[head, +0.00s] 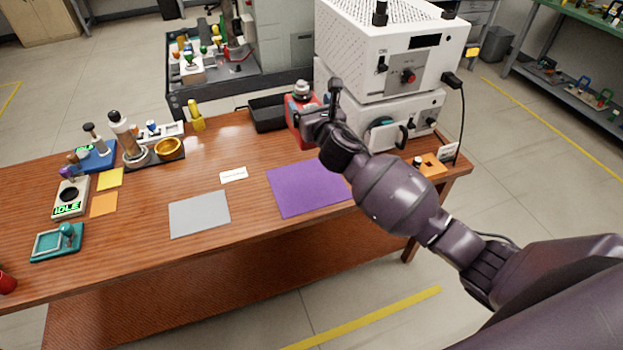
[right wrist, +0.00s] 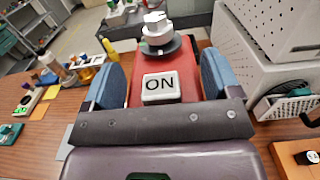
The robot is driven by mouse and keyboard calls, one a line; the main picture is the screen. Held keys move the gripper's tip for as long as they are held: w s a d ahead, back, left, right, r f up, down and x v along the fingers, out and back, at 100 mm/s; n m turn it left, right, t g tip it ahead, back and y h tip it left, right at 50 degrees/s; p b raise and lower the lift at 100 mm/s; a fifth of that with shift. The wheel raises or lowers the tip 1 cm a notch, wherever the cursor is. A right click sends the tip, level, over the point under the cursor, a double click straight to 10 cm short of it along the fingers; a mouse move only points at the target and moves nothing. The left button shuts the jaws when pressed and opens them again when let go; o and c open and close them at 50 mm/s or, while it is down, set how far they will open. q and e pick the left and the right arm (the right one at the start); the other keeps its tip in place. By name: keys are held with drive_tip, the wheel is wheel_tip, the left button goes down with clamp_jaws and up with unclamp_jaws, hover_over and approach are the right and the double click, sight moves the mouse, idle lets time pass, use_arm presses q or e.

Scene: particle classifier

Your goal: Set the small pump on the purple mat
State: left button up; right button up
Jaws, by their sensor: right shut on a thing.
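The small pump (head: 296,121) is a red block with a grey and white knob on top. In the right wrist view the pump (right wrist: 158,82) shows a white button marked ON, and its body sits between my two blue finger pads. My right gripper (head: 318,118) is shut on it. The pump is upright, behind the purple mat (head: 303,190) in the head view and not over it. I cannot tell whether its base touches the table. The purple mat lies flat and bare, its right edge partly hidden by my right arm. My left gripper is not in view.
A white boxy machine (head: 385,60) stands close to the right of the pump. A black tray (head: 266,114) is just left of it. A grey mat (head: 200,214) and a white label card (head: 234,174) lie left of the purple mat. Several lab items stand at the table's left.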

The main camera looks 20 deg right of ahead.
wheel_tip(320, 180, down, 20)
drive_tip(key=b, duration=0.8)
drive_tip(key=shift+r, duration=0.25)
drive_tip(key=o, duration=1.6)
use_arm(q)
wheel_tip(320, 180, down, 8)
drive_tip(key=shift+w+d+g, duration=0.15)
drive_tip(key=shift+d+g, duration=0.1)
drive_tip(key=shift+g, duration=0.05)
use_arm(e)
drive_tip(key=shift+o, duration=0.2)
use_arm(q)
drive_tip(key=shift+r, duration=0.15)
